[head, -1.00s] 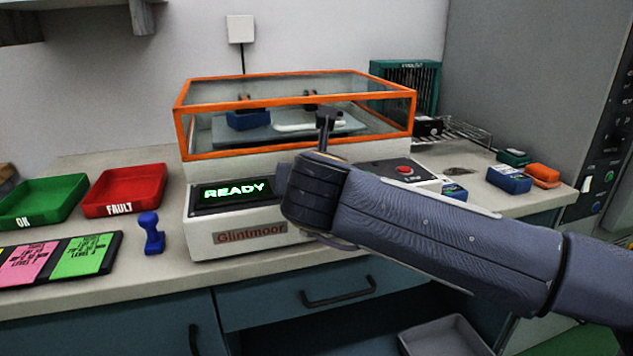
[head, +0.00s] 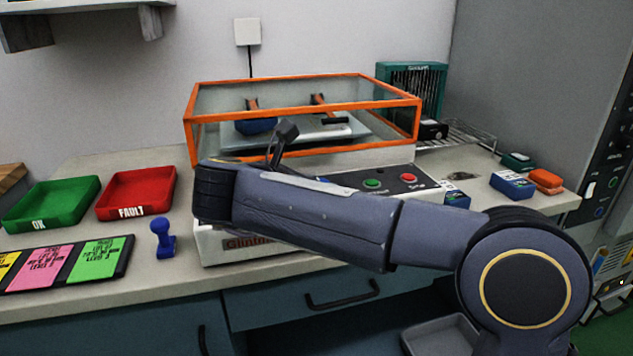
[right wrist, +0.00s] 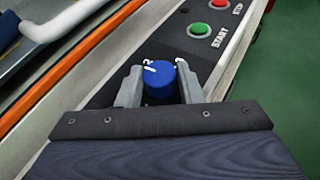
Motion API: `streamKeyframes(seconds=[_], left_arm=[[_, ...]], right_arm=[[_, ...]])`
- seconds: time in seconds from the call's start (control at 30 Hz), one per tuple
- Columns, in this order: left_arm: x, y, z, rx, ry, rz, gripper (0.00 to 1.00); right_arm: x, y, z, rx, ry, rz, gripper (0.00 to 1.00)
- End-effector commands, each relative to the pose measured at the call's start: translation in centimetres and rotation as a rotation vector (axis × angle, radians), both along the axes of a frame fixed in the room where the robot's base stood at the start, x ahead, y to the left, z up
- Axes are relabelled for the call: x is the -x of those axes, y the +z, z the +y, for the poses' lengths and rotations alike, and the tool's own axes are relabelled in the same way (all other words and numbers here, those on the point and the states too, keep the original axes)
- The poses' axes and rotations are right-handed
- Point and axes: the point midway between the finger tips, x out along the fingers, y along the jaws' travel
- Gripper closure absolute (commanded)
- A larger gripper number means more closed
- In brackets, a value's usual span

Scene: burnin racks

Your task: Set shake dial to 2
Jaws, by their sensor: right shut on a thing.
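The shake dial is a round blue knob (right wrist: 160,88) on the dark control panel in the right wrist view. A white pointer line on its top points toward the upper left of the picture. White marks show at its far edge, one upper left and one upper right; the left one looks like a 2, but the print is too small to be sure. My right gripper (right wrist: 160,74) is shut on the knob, one finger on each side. My left gripper is not in view.
A green START button (right wrist: 198,31) and red STOP button (right wrist: 219,4) sit beyond the dial. The orange-framed glass hood (head: 300,93) rises behind the panel. Green (head: 50,203) and red (head: 137,194) trays and a blue stamp (head: 163,240) stand left on the counter.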

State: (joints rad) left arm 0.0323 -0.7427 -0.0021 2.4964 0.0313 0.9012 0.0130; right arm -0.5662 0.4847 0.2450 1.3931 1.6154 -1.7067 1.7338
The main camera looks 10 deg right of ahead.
Motion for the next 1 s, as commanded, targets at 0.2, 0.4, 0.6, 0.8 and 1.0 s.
streamKeyframes(seconds=[0.2, 0.4, 0.6, 0.8, 1.0], left_arm=[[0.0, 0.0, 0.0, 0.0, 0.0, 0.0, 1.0], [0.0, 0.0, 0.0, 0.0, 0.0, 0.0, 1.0], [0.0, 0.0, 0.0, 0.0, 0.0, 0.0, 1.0], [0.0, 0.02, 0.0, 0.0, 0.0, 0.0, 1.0], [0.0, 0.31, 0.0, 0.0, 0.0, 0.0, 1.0]], right_arm=[[0.08, -0.38, 0.31, -0.001, -0.008, 0.009, 0.9], [0.08, -0.39, 0.31, -0.001, -0.006, 0.01, 0.9], [0.05, -0.3, 0.24, 0.0, -0.007, 0.007, 0.48], [0.02, -0.16, 0.12, 0.0, -0.009, 0.004, 0.45], [0.47, 0.32, 0.74, 0.0, -0.008, 0.003, 0.45]])
